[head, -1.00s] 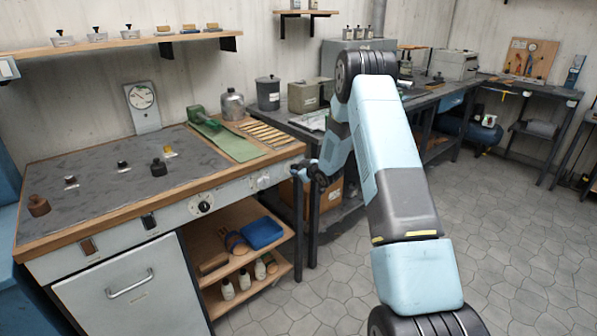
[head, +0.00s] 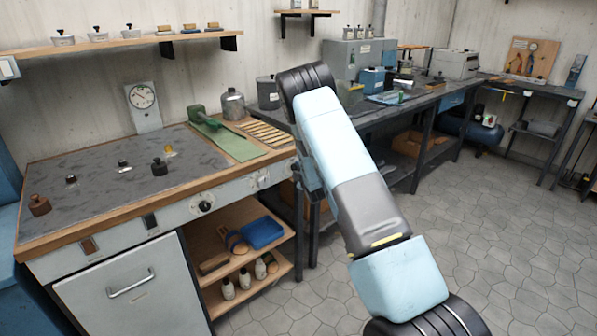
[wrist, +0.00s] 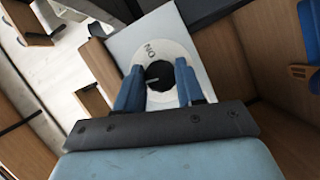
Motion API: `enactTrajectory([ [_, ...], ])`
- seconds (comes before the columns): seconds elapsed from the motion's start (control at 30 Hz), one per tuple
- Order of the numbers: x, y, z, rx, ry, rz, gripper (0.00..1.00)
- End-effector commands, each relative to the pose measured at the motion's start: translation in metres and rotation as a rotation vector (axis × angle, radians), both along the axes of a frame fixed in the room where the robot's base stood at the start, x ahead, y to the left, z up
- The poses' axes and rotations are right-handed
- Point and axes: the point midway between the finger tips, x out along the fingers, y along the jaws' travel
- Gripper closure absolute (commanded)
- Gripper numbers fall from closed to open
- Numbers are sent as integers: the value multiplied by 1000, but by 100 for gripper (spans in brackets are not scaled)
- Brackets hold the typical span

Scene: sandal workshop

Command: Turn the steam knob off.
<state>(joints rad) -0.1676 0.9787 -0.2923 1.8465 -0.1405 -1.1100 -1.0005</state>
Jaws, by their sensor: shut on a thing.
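In the wrist view a black round knob (wrist: 160,74) with a pale pointer line sits on a white round dial (wrist: 178,52). The dial carries the word ON, which appears inverted in this view. The pointer line lies roughly toward the left of the picture, not straight at the word. My gripper (wrist: 159,80) has its two blue fingers on either side of the knob, shut on it. In the head view my arm hides the gripper and this knob, near the right end of the workbench.
The workbench (head: 95,165) has another black knob (head: 204,206) on its front panel. Below are open wooden shelves with a blue tray (head: 261,232) and small bottles. A wall gauge (head: 142,96) stands behind. Tiled floor (head: 520,240) is clear at right.

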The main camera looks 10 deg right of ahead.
Motion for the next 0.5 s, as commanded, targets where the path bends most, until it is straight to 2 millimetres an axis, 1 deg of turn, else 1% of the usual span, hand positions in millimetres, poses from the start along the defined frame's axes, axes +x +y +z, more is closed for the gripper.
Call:
enactTrajectory([
  [0.03,-3,4,-6,-26,-2,5,93],
  [0.3,-3,3,-7,-127,-50,5,93],
  [0.5,-3,3,-8,-153,-63,5,93],
])
